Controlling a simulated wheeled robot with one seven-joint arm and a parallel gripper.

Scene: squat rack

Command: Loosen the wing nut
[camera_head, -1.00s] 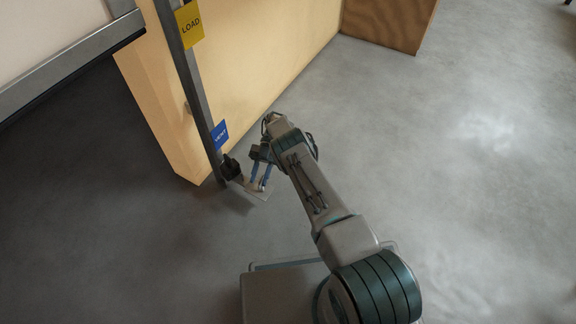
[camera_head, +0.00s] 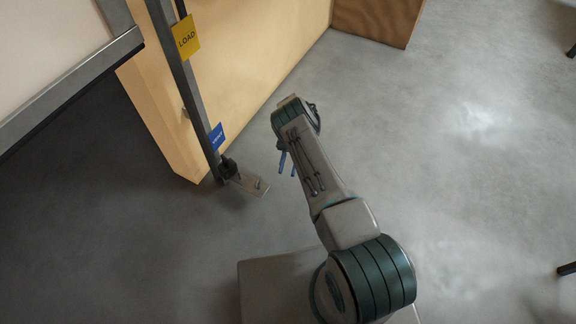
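A grey steel upright (camera_head: 188,95) stands at the left, with a black clamp (camera_head: 228,168) near its foot. A flat light plate (camera_head: 251,186) sticks out from the clamp, and a small dark piece (camera_head: 258,183), possibly the wing nut, shows on it; it is too small to tell. My gripper (camera_head: 287,163) is to the right of the plate and apart from it. Two blue fingers show below my arm, with a gap between them and nothing visible in it.
A yellow LOAD sign (camera_head: 187,38) and a blue sign (camera_head: 216,136) are on the upright. A tan panel (camera_head: 240,75) stands behind it, and a brown wooden box (camera_head: 378,20) at the back.

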